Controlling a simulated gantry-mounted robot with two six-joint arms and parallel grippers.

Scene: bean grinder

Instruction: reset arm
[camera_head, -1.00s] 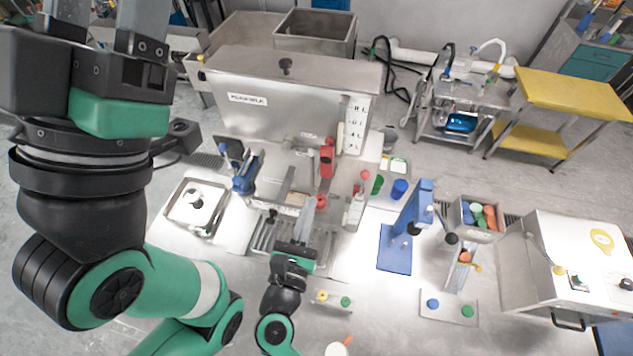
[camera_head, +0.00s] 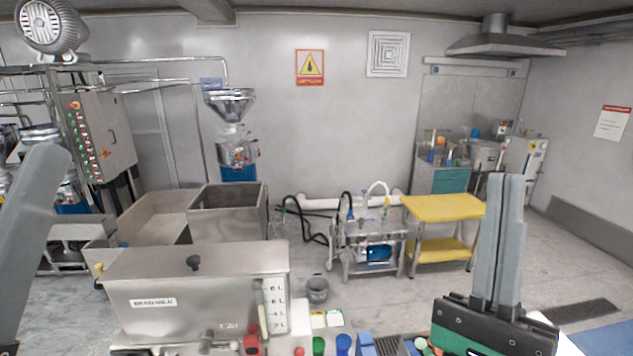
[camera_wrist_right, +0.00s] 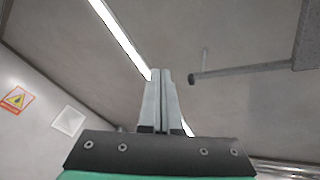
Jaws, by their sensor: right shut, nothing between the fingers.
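My right gripper (camera_head: 508,182) points straight up at the lower right of the head view. Its two grey fingers are pressed together with nothing between them. In the right wrist view the same shut fingers (camera_wrist_right: 160,75) point up toward the ceiling, touching nothing. At the left edge of the head view a grey, slanted part of my left gripper (camera_head: 35,185) shows. The rest of it is cut off, so whether it is open or shut is hidden.
A steel bean-milk tank (camera_head: 200,295) stands low in front, with an open steel bin (camera_head: 228,212) behind it. A yellow cart (camera_head: 443,208) and steel hose cart (camera_head: 372,245) stand farther back. Coloured parts line the bottom edge. The air around my right gripper is clear.

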